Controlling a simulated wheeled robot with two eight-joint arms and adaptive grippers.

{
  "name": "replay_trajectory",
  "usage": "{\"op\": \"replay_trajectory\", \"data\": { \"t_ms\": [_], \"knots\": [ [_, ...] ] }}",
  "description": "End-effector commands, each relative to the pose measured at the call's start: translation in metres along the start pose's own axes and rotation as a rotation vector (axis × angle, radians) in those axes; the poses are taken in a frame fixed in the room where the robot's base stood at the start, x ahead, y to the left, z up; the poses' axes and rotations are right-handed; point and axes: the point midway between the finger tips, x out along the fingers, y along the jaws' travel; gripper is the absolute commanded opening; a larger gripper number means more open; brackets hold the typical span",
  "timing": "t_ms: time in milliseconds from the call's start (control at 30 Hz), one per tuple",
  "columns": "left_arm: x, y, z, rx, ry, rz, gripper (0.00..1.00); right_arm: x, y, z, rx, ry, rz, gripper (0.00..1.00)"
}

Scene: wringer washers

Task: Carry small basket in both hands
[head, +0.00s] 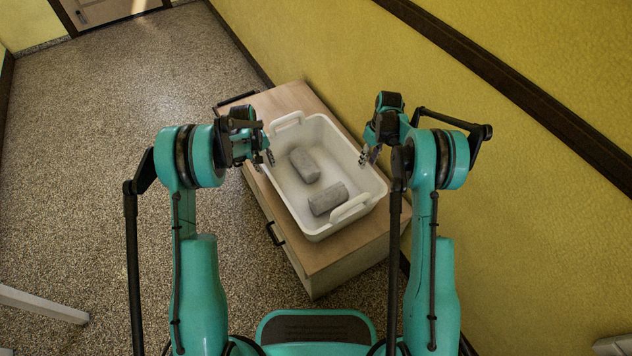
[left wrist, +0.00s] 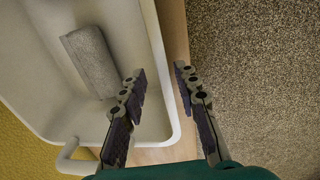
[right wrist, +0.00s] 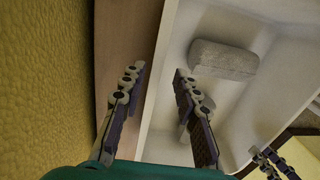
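The small basket (head: 312,228) is a white open tub with a loop handle at each end. It sits on a low wooden-topped cabinet and holds two grey blocks (head: 328,198) (head: 304,165). My left gripper (head: 266,153) is open at the basket's left long side; in the left wrist view (left wrist: 160,78) the rim passes between its fingers. My right gripper (head: 369,156) is open at the right long side; in the right wrist view (right wrist: 158,72) the rim also lies between its fingers. I cannot tell how far down the fingers reach. Neither gripper is closed on the basket.
The cabinet (head: 290,262) has dark handles and stands along the yellow wall (head: 530,220), close on the right. Speckled floor (head: 80,190) lies open to the left. A door (head: 110,10) is at the far top left, and a pale bar (head: 40,305) at the lower left.

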Motion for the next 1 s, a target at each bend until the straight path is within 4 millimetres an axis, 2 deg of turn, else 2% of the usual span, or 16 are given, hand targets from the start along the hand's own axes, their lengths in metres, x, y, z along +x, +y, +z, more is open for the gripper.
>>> {"op": "replay_trajectory", "data": {
  "t_ms": [100, 433, 533, 1000],
  "knots": [
    [0.011, -0.001, -0.001, -0.008, -0.008, -0.002, 0.31, 0.011, 0.002, -0.001, -0.008, -0.009, -0.008, 0.31],
    [0.013, -0.001, -0.001, -0.009, -0.009, -0.003, 0.31, 0.012, 0.002, -0.001, -0.008, -0.009, -0.008, 0.31],
    [0.018, -0.001, -0.001, -0.008, -0.008, -0.003, 0.31, 0.018, 0.002, -0.001, -0.008, -0.009, -0.008, 0.31],
    [0.082, -0.001, -0.001, -0.009, -0.008, -0.003, 0.31, 0.081, 0.002, 0.0, -0.008, -0.009, -0.007, 0.31]
  ]
}}
